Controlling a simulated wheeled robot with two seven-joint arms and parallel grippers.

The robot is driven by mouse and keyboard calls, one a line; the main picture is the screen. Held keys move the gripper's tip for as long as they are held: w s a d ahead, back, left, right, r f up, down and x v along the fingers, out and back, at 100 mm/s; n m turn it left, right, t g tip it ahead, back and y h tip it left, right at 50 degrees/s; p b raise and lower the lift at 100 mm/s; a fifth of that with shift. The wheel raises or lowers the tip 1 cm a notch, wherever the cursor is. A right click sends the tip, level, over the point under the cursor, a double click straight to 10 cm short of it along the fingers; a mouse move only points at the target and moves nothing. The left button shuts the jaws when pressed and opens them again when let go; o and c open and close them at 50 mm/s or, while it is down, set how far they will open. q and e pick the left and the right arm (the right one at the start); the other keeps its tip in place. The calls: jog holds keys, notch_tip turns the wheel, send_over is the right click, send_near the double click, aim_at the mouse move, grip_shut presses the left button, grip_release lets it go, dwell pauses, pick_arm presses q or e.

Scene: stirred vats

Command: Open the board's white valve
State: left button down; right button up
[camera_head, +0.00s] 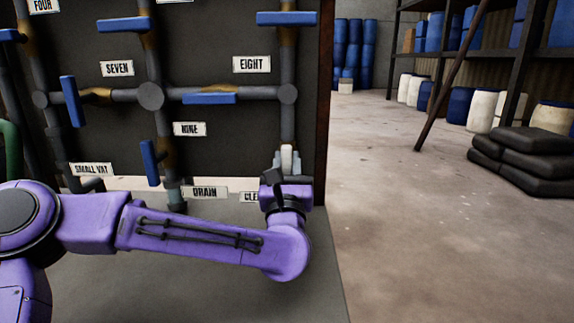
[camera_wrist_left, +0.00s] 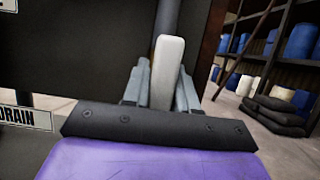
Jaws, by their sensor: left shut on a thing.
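The board (camera_head: 222,140) is a dark panel carrying grey pipes and labels. Its white valve handle (camera_head: 287,158) is at the lower right, on the vertical pipe below EIGHT. In the left wrist view the handle (camera_wrist_left: 166,73) stands upright, in line with the pipe behind it. My left gripper (camera_head: 288,165) is shut on the white handle, with a finger on each side of it; the fingers also show in the left wrist view (camera_wrist_left: 163,88). The wrist hides the handle's lower part and some of the label below. My right gripper is not in view.
Several blue valve handles sit on the board, including one near EIGHT (camera_head: 208,99) and one by NINE (camera_head: 149,162). A DRAIN label (camera_head: 205,192) is left of my wrist. Right of the board is open floor (camera_head: 400,230), with stacked dark sacks (camera_head: 530,158) and shelves beyond.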

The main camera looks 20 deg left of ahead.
pick_arm(q)
jog(key=shift+f, duration=0.1)
jog(key=c, duration=1)
grip_release()
jog(key=v, duration=0.7)
jog(key=shift+s+d, duration=0.1)
jog(key=shift+s, duration=0.15)
